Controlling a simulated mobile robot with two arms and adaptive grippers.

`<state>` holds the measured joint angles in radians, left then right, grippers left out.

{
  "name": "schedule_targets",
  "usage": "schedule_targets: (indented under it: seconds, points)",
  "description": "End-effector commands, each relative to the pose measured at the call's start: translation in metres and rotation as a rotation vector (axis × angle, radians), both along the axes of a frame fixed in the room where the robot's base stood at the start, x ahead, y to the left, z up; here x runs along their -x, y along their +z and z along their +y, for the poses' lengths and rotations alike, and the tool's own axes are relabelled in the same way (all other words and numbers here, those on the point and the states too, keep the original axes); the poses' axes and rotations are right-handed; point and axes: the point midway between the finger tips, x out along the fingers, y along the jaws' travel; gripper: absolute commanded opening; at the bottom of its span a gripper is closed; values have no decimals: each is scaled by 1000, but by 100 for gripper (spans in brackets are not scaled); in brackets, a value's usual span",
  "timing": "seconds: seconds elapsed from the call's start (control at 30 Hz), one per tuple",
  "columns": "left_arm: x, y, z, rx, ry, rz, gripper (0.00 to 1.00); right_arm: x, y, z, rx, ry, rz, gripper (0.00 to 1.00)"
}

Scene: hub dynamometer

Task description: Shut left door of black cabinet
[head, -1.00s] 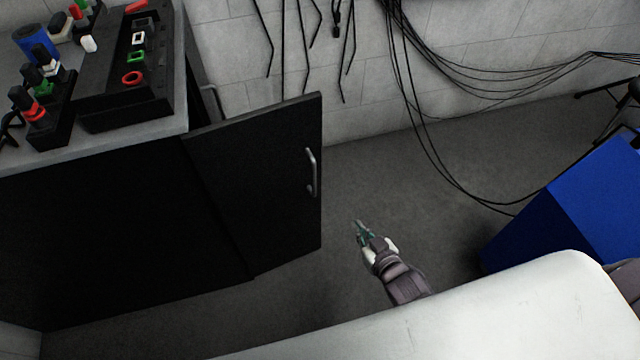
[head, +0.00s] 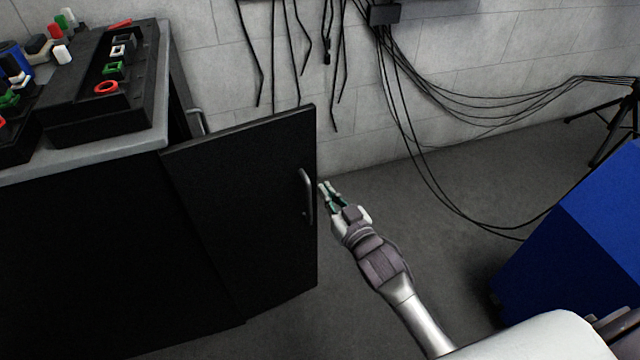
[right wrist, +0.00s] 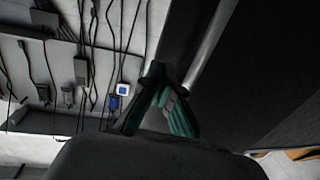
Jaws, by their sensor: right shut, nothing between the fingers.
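The black cabinet (head: 90,260) stands at the left in the head view. One of its doors (head: 245,200) is swung open toward the right and carries a grey bar handle (head: 306,197) near its free edge. My right gripper (head: 326,185) is shut and empty, just right of that edge, close to the handle; I cannot tell whether it touches. In the right wrist view, the fingertips (right wrist: 163,82) lie beside the dark door (right wrist: 265,75) and its grey handle (right wrist: 212,42). My left gripper is out of view.
A second handle (head: 197,121) shows behind the open door. The cabinet top bears a black tray (head: 110,75) with coloured parts. Cables (head: 400,130) hang along the wall. A blue box (head: 575,230) stands at the right. Grey floor is free between door and box.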

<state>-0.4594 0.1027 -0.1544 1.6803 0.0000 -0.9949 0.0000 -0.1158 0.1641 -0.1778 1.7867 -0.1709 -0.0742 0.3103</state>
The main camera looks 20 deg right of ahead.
Motion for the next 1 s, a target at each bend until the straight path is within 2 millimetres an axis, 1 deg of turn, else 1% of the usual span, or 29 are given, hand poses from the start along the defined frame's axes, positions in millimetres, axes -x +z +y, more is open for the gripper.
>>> schedule_targets:
  seconds: [0.03, 0.1, 0.23, 0.4, 0.77, 0.87, 1.0]
  points:
    - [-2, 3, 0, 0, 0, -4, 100, -10, 0, 2, -1, 0, -3, 0]
    - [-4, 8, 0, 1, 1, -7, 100, -19, 0, 4, -1, 0, -3, 0]
    - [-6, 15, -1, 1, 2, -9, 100, -31, 0, 6, 1, 0, -1, 0]
    - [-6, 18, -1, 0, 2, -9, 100, -37, -1, 7, 1, 0, 1, 0]
    - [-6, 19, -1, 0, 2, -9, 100, -37, 0, 6, 1, 3, 0, 0]
    - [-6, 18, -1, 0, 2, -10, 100, -40, 0, 4, 3, 15, -2, 0]
    - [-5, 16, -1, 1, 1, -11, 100, -48, 1, -4, 8, 49, -1, 0]
